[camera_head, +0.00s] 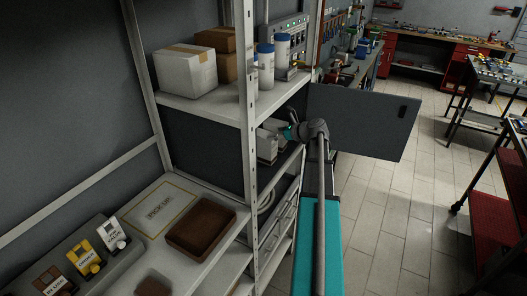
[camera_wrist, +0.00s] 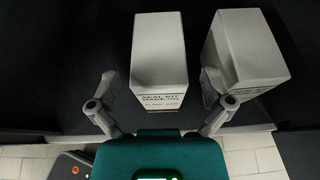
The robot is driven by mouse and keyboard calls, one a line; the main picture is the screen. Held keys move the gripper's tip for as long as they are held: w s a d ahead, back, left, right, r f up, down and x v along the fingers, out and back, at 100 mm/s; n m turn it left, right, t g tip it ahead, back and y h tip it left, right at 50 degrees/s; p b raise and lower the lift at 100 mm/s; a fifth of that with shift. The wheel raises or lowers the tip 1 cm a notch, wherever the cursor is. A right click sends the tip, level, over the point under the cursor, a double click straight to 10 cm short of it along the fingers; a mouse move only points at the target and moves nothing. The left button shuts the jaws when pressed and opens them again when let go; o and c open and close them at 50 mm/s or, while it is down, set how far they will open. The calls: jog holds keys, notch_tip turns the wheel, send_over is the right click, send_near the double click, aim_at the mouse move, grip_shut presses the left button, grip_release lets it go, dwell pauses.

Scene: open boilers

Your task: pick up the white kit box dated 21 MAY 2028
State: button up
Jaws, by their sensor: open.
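Two white kit boxes stand upright side by side in the wrist view. The left box (camera_wrist: 160,60) is printed "SEAL KIT MADE ON" above a smaller line that I cannot read. The right box (camera_wrist: 245,55) is turned at an angle and its label is mostly hidden. My gripper (camera_wrist: 157,80) is open and empty, with one finger on each side of the left box's front; the right finger overlaps the right box in the picture. In the head view my gripper (camera_head: 289,132) is at the cabinet opening, beside the white boxes (camera_head: 266,147).
A grey cabinet door (camera_head: 362,122) stands open to the right of my arm. Above is a shelf (camera_head: 205,103) with a white carton (camera_head: 185,72), brown cartons and blue-capped bottles (camera_head: 282,52). A brown tray (camera_head: 201,226) lies on the lower left shelf. A metal upright (camera_head: 249,150) stands left of the boxes.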

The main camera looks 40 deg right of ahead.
aim_at(264, 134)
dwell(0.3)
jog(key=shift+b+x, duration=1.05)
jog(key=shift+x, duration=1.6)
jog(key=shift+s+a, duration=0.1)
jog(key=shift+a, duration=0.05)
jog(key=c, duration=1.1)
jog(key=shift+r+p, duration=0.2)
jog(key=shift+p, duration=0.1)
